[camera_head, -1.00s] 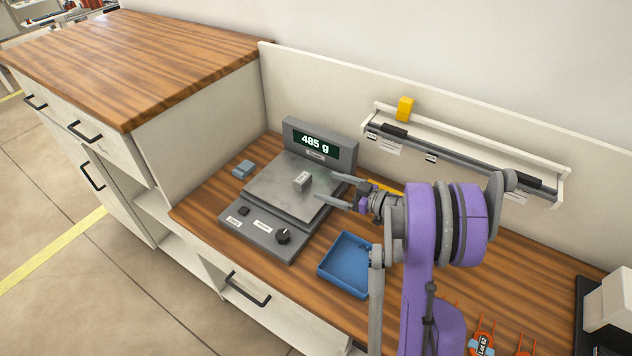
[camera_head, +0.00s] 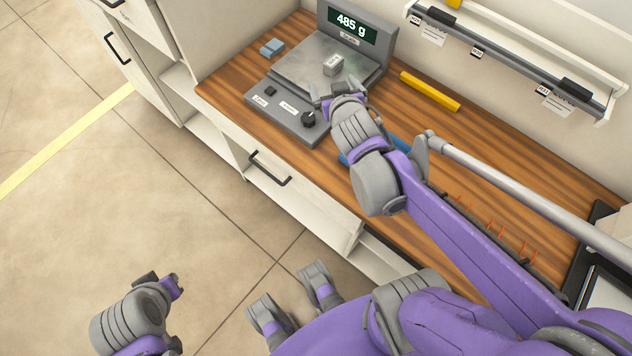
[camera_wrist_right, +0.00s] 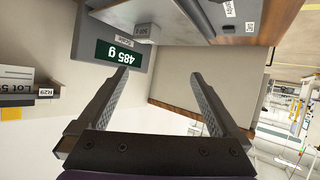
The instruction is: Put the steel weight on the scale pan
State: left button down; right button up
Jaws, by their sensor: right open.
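The steel weight (camera_head: 333,65), a small grey block with a pale label, stands on the scale pan (camera_head: 300,72), right of its middle. The scale's display (camera_head: 348,26) reads 485 g. My right gripper (camera_head: 338,92) is just in front of the weight, apart from it, at the pan's near right edge. In the right wrist view, its fingers (camera_wrist_right: 160,77) are spread with nothing between them, and the weight (camera_wrist_right: 147,33) sits beyond the tips. My left gripper (camera_head: 174,284) is low at the left, over the floor; its fingers do not show clearly.
A small blue-grey object (camera_head: 272,47) lies left of the scale. A yellow bar (camera_head: 430,92) lies to its right. A blue tray (camera_head: 401,143) is mostly hidden behind my right arm. A rail with tags (camera_head: 510,62) runs along the back wall.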

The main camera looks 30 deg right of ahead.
jog(key=s+a+f+n+g+y, duration=0.2)
jog(key=s+a+f+g, duration=0.1)
jog(key=s+a, duration=0.4)
jog(key=s+a+f+n+g+y, duration=0.1)
jog(key=s+a+f+g+y, duration=0.2)
jog(key=s+a+f, duration=0.3)
jog(key=shift+s+a+f+n+g, duration=0.15)
jog(key=shift+s+a+n+g, duration=0.25)
jog(key=shift+s+a, duration=0.75)
